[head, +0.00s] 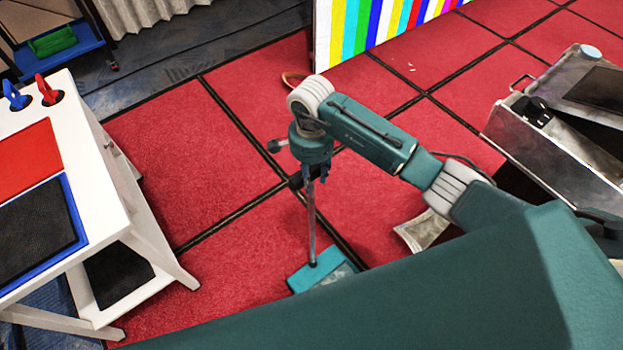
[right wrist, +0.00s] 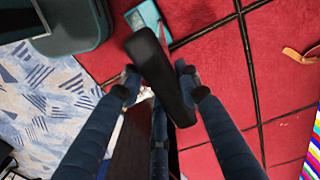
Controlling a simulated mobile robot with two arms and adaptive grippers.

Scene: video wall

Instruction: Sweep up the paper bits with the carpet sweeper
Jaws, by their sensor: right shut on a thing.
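The carpet sweeper stands on the red carpet, its teal head (head: 320,272) flat on the floor and its thin grey pole (head: 311,220) close to upright. My right gripper (head: 309,178) is shut on the top of its handle. In the right wrist view, the fingers of my right gripper (right wrist: 158,74) close on both sides of the black handle grip (right wrist: 152,60), and part of the teal head (right wrist: 146,18) shows beyond. A few small pale paper bits (head: 411,67) lie on the carpet near the striped panel. My left gripper is out of view.
A white table (head: 150,225) with red and black pads stands at the left. A metal case (head: 555,140) is at the right. A colour-striped panel (head: 375,25) stands at the back. A tan loop (head: 293,78) lies behind my right arm. Carpet left of the sweeper is clear.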

